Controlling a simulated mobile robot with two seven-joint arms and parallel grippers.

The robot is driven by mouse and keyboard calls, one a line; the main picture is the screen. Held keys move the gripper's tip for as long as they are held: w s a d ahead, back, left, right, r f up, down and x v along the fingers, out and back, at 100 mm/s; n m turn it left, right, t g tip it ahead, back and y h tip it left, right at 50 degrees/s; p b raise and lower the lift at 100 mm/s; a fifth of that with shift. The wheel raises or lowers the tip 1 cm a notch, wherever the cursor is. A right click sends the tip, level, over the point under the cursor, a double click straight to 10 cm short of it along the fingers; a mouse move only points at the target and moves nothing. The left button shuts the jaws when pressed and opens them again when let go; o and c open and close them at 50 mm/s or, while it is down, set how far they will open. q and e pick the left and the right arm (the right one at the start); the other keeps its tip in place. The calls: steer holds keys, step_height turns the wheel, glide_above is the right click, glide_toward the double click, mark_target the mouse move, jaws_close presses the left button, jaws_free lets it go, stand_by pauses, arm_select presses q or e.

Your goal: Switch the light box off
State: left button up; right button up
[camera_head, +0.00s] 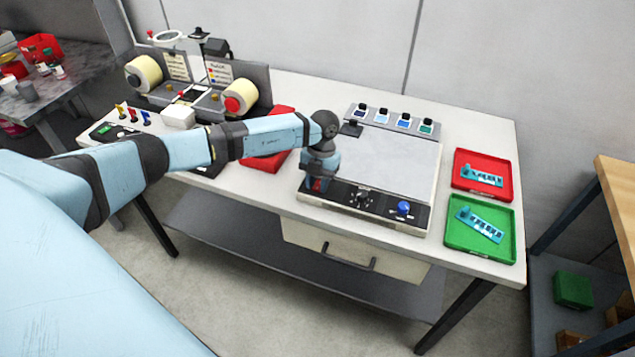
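The light box (395,162) lies on the white table, a flat box with a pale grey top panel. A dark control strip (378,205) runs along its front edge. On the strip are a dark knob (362,199) in the middle and a blue knob (403,208) towards the right. My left gripper (318,184) points down over the left end of the strip, at a red control there. Its wrist hides most of that control, and I cannot tell whether the fingers touch it or are open. My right gripper is not in view.
A red tray (459,183) and a green tray (453,240), each with a teal part, lie right of the light box. Several small colour samples stand on a rack (436,132) behind it. The label rewinder (198,90) and a red bin (248,160) are to the left.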

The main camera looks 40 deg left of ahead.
arm_select(q)
steer(key=o, duration=0.3)
steer(key=b+v, duration=0.2)
steer(key=v, duration=1.2)
steer(key=shift+b, duration=0.35)
steer(key=shift+s+a, duration=0.1)
